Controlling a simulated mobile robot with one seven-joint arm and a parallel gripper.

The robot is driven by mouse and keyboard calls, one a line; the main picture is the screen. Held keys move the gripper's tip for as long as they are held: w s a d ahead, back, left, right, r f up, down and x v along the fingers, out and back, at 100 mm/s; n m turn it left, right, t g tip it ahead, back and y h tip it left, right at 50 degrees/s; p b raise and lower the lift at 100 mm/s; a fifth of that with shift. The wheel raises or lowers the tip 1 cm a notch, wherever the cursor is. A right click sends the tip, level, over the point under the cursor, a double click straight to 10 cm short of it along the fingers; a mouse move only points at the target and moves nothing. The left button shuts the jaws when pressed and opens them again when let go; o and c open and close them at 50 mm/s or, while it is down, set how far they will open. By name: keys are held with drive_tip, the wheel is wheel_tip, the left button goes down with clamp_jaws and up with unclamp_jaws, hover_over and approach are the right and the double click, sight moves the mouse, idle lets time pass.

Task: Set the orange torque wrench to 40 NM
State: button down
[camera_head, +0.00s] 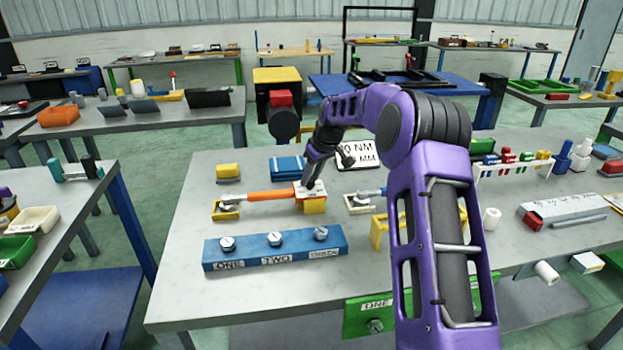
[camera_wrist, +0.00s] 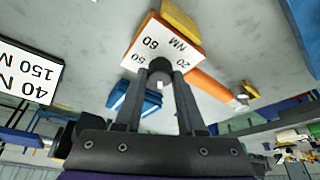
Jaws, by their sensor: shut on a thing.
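The orange torque wrench (camera_head: 268,195) lies across yellow supports on the grey workbench (camera_head: 190,275). Its white dial plate (camera_head: 302,193) is at the handle's right end. My gripper (camera_head: 313,183) points down over this plate. In the wrist view, the fingers of my gripper (camera_wrist: 160,75) are shut on the dark round knob (camera_wrist: 160,65) at the plate's middle. The plate (camera_wrist: 148,38) shows 50, 60, 20 and NM; the other marks are hidden by the knob and fingers. I cannot tell which number the knob points to. The orange handle (camera_wrist: 212,92) also shows there.
A blue block (camera_head: 275,248) with three dials lies in front of the wrench. A second, blue-handled wrench (camera_head: 365,192) lies right of it. Bare bench lies to the left.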

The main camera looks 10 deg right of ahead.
drive_tip(key=m+h, duration=0.1)
drive_tip(key=m, duration=0.2)
drive_tip(key=shift+a+m, duration=0.15)
drive_tip(key=shift+m, duration=0.15)
drive_tip(key=shift+m+t+h, duration=0.3)
drive_tip(key=shift+m+h, duration=0.5)
drive_tip(key=shift+m, duration=1.1)
drive_tip(key=c, duration=0.5)
unclamp_jaws()
drive_tip(key=shift+r, duration=0.15)
drive_tip(key=p+v, duration=0.1)
drive_tip(key=v, duration=1.6)
drive_tip(key=shift+s+a, duration=0.15)
